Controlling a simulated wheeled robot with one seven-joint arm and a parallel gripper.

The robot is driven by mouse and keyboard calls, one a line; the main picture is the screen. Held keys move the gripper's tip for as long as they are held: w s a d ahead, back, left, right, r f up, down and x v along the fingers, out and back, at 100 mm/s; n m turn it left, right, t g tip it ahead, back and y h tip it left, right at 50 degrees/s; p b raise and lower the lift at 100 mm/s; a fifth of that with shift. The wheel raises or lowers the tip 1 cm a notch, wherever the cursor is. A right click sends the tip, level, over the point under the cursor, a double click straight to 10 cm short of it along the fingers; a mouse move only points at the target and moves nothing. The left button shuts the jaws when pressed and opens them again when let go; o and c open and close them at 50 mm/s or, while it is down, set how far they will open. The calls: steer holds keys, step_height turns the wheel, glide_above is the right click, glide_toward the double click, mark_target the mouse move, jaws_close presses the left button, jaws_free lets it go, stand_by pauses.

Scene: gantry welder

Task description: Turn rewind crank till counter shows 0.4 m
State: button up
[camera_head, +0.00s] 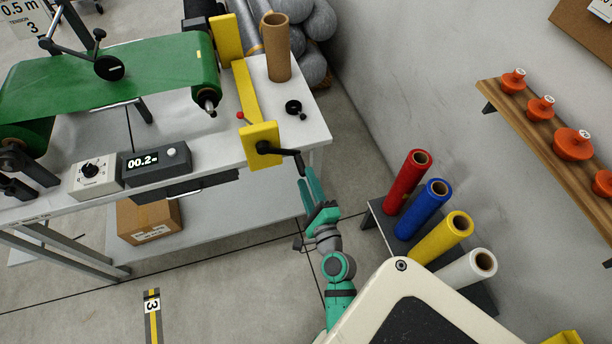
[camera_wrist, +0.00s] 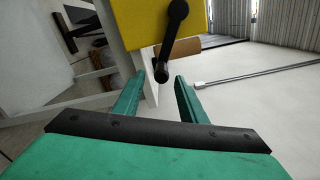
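The rewind crank (camera_head: 280,150) is a black arm on a yellow end plate (camera_head: 262,136) at the bench's right end, its handle reaching right and down. In the wrist view the crank (camera_wrist: 174,30) hangs from the yellow plate, with its handle tip (camera_wrist: 161,72) lowest. My gripper (camera_head: 306,176) is at the crank handle; in the wrist view its teal fingers (camera_wrist: 160,80) are apart, with the handle tip between or just beyond their ends. I cannot tell whether they touch it. The counter (camera_head: 142,160) reads 00.2, apparently in metres.
A green web (camera_head: 120,80) runs over rollers on the bench. A grey dial box (camera_head: 96,177) stands left of the counter. A cardboard tube (camera_head: 276,48) stands at the back right. Coloured rolls (camera_head: 408,180) stand on a rack right of my arm. A sign (camera_head: 22,18) reads 0.5 m.

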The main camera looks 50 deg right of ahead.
mark_target(302, 169)
steer(key=s+a+m, duration=0.3)
steer(key=s+m, duration=0.1)
steer(key=m, duration=0.9)
steer(key=x, duration=0.9)
steer(key=shift+w+d+r, duration=0.1)
steer(key=shift+w+d, duration=0.1)
steer(key=shift+d, duration=0.3)
steer(key=shift+w, duration=0.25)
steer(key=shift+s, duration=0.1)
jaws_close()
